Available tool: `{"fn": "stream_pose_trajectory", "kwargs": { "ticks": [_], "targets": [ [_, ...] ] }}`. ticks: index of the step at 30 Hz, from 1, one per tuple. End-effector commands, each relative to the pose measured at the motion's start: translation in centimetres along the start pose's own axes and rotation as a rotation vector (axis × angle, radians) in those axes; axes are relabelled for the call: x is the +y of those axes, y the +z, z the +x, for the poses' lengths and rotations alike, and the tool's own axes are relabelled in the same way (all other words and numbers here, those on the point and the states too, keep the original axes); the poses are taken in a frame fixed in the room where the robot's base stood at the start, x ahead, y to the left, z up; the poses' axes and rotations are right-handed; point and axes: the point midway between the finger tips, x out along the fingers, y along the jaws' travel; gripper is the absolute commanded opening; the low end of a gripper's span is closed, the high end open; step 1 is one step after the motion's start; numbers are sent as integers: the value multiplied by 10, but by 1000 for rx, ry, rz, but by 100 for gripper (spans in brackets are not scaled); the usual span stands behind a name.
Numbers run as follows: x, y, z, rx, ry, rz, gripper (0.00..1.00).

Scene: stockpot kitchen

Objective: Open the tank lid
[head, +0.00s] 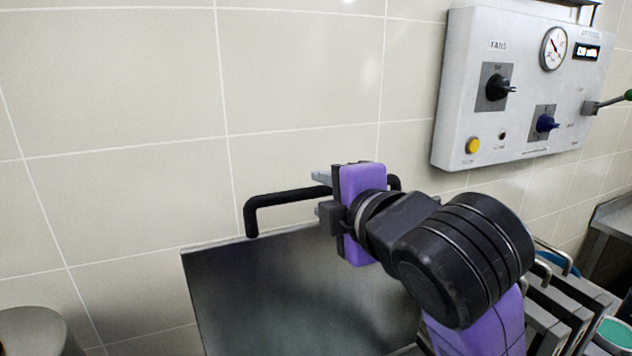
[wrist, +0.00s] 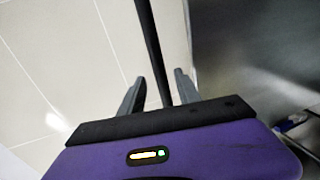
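The tank lid (head: 285,290) is a dark metal panel in the lower middle of the head view. It appears steeply raised in front of the tiled wall; its exact angle is hard to tell. Its black bar handle (head: 285,198) runs along the top edge. My gripper (head: 320,193) is at the right part of the handle, with its fingers apart. In the wrist view the handle (wrist: 149,40) passes between the two open fingers (wrist: 159,76), with gaps showing beside it. My arm hides the lid's right side.
A control box (head: 520,90) with knobs and a gauge hangs on the wall at upper right. Metal frames with handles (head: 560,310) stand at lower right. A rounded metal object (head: 35,332) is at lower left. The wall is close behind the handle.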

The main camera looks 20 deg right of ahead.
Motion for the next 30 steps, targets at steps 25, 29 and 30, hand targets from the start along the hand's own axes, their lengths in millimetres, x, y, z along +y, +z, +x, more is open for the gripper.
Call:
{"fn": "stream_pose_trajectory", "kwargs": {
  "ticks": [25,29,30],
  "targets": [
    [-1,0,38,1,0,0,0],
    [-2,0,38,1,0,1,0],
    [-2,0,38,1,0,1,0]
  ]
}}
